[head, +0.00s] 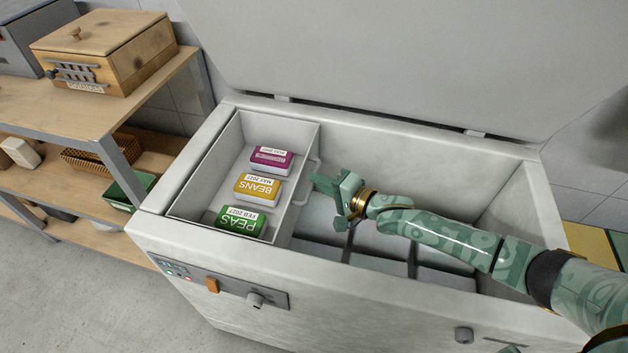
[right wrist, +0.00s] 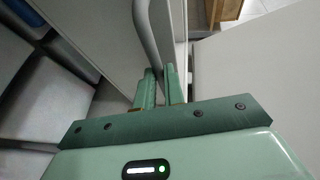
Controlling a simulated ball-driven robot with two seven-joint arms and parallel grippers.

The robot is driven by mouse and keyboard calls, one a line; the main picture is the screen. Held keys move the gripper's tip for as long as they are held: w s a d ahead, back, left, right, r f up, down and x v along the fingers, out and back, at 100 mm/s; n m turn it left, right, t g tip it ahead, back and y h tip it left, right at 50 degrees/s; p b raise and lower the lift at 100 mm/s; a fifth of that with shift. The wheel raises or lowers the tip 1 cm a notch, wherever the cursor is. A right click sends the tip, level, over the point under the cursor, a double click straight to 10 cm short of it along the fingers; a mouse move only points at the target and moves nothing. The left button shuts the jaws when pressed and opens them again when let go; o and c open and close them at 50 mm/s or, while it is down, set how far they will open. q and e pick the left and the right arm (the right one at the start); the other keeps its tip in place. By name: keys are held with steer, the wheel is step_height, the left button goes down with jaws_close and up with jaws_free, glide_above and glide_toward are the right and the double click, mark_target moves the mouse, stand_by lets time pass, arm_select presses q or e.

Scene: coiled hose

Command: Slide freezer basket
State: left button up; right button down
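The white freezer basket (head: 222,146) sits at the left end of the open chest freezer (head: 380,131). It holds a purple pack (head: 271,160), a yellow beans pack (head: 257,188) and a green peas pack (head: 241,221). Its grey bar handle (head: 299,203) is on the right wall; the handle also shows in the right wrist view (right wrist: 146,32). My right gripper (head: 318,183) reaches in from the right to the handle. In the right wrist view its fingers (right wrist: 161,78) are close together with the handle between their tips. My left gripper is not in view.
The freezer lid (head: 380,50) stands open behind. The freezer floor right of the basket has low dividers (head: 412,258), with my right arm above it. A wooden shelf (head: 110,110) with a potatoes box (head: 105,48) stands at the left.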

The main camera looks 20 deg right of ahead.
steer(key=shift+r, duration=0.15)
